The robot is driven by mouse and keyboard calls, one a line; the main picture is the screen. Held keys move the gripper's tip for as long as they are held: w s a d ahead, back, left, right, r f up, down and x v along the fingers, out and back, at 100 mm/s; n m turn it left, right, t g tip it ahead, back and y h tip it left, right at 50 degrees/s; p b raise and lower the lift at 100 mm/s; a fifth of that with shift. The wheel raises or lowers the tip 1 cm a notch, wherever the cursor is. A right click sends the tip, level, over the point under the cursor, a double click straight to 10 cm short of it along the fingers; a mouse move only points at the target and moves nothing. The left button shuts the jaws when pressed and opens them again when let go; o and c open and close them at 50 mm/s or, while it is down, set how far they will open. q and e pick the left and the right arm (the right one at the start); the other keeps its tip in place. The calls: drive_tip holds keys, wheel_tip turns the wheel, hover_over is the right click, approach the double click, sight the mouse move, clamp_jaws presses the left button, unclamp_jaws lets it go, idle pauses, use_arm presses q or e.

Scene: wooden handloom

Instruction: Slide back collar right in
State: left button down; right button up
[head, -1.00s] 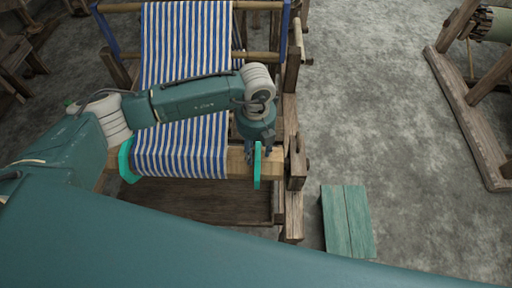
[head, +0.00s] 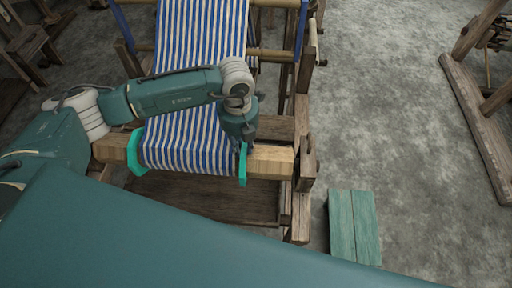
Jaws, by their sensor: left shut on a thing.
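The right back collar (head: 242,168) is a thin teal-green disc around the wooden beam (head: 270,162). It stands upright close against the right edge of the striped cloth (head: 190,142) wound on the beam; I cannot tell whether they touch. My left gripper (head: 247,147) reaches down from above and is shut on the upper part of this collar, and its fingers are partly hidden. A matching teal-green left collar (head: 136,153) sits at the cloth's left edge. My right gripper is not in view.
The loom's wooden post (head: 305,165) stands right of the beam, with bare beam between it and the collar. A green bench (head: 354,226) stands on the floor at lower right. Another wooden frame (head: 475,125) is at far right, with open floor between.

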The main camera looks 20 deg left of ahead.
use_arm(q)
drive_tip(key=shift+w+a, duration=0.1)
drive_tip(key=shift+a, duration=0.05)
drive_tip(key=c, duration=1.8)
unclamp_jaws()
drive_tip(key=shift+c, duration=0.2)
drive_tip(key=o, duration=0.4)
drive_tip(key=shift+a, duration=0.15)
drive_tip(key=shift+c, duration=0.2)
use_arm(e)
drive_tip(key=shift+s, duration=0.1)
use_arm(q)
drive_tip(key=shift+r, duration=0.2)
wheel_tip(320, 180, up, 12)
drive_tip(key=shift+f, duration=0.15)
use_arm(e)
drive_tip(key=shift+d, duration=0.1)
use_arm(q)
drive_tip(key=shift+s, duration=0.2)
